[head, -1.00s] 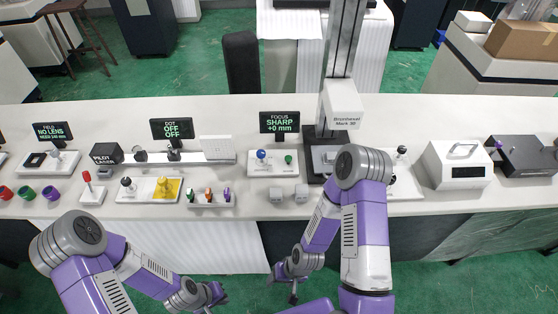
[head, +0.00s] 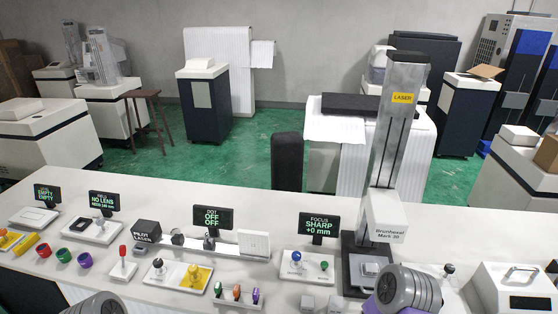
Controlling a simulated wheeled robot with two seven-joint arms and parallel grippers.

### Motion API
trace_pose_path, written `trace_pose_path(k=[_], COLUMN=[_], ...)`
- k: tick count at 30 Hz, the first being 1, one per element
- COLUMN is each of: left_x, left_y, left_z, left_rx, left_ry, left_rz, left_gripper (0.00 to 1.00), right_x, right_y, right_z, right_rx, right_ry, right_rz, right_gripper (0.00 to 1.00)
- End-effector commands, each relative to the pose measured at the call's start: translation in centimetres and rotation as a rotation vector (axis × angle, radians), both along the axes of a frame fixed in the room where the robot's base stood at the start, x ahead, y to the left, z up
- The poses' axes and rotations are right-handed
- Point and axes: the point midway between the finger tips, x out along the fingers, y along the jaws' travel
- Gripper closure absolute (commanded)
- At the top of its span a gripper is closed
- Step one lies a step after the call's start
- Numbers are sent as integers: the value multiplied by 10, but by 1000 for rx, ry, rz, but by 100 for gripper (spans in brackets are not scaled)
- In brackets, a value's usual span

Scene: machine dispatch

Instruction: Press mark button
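The laser marking machine (head: 386,224) stands on the bench at centre right, with a tall column marked LASER. No button with a readable MARK label shows. Controls that could be pressed include a black-knobbed one (head: 448,269) right of the machine, partly behind my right arm. A panel with a blue and a green knob (head: 305,268) sits under the FOCUS display (head: 319,228). A panel with a black knob and a yellow part (head: 172,273) is further left, beside a red-topped stick (head: 122,264). Both grippers are out of view; only arm joints show at the bottom edge.
A pilot laser rail (head: 225,247) runs behind the panels under the DOT display (head: 213,218). A white box with a handle (head: 518,290) stands at the right. Bare bench lies behind the displays.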

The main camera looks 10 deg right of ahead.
Motion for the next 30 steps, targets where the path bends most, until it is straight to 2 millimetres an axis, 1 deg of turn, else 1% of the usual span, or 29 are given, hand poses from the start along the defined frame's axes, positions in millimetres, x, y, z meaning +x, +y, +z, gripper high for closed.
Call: trace_pose_path(k=[1,6,30], left_x=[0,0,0], left_y=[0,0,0], left_z=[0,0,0], left_rx=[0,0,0], left_ry=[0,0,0], left_rz=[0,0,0], left_gripper=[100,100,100], right_x=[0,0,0], right_y=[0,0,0], right_z=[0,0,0], right_rx=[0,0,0], right_ry=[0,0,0], right_rz=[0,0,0], right_gripper=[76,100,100])
